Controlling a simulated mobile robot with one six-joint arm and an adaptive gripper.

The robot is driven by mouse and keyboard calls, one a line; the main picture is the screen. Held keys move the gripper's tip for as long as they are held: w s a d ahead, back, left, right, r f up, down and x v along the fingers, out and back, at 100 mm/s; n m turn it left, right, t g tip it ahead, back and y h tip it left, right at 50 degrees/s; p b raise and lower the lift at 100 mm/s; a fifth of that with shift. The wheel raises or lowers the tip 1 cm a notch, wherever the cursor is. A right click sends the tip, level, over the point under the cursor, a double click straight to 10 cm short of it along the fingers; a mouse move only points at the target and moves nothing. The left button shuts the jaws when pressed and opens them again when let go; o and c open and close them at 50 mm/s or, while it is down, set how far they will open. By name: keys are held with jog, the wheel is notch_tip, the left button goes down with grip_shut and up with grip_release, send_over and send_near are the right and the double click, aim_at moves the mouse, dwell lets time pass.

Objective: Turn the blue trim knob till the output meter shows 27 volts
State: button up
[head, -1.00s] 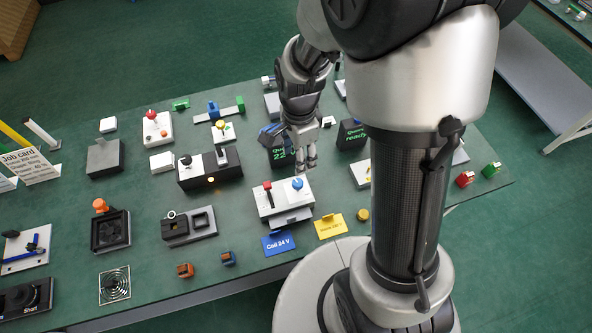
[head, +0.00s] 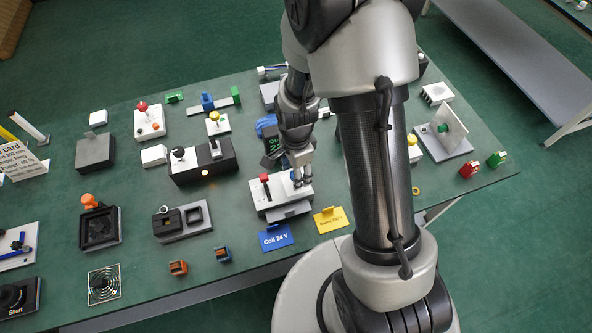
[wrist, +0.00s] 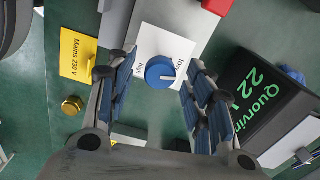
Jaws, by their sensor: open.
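The blue trim knob (wrist: 159,73) sits on a white plate marked "low" and "high" in the wrist view. Its white pointer mark faces right in that view. My gripper (wrist: 158,66) is open, with one finger on each side of the knob and visible gaps between. In the head view my gripper (head: 301,180) is down at the white box (head: 268,203) and partly hides the knob (head: 294,174).
A red-topped lever (head: 265,179) stands on the same box, left of the knob. A blue "Coil 24 V" sign (head: 275,238) and yellow "Mains 230 V" sign (head: 330,220) stand in front. A black switch unit (head: 203,165) is to the left.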

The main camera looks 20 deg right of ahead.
jog(key=shift+c, duration=0.2)
jog(key=c, duration=1)
jog(key=shift+c, duration=0.2)
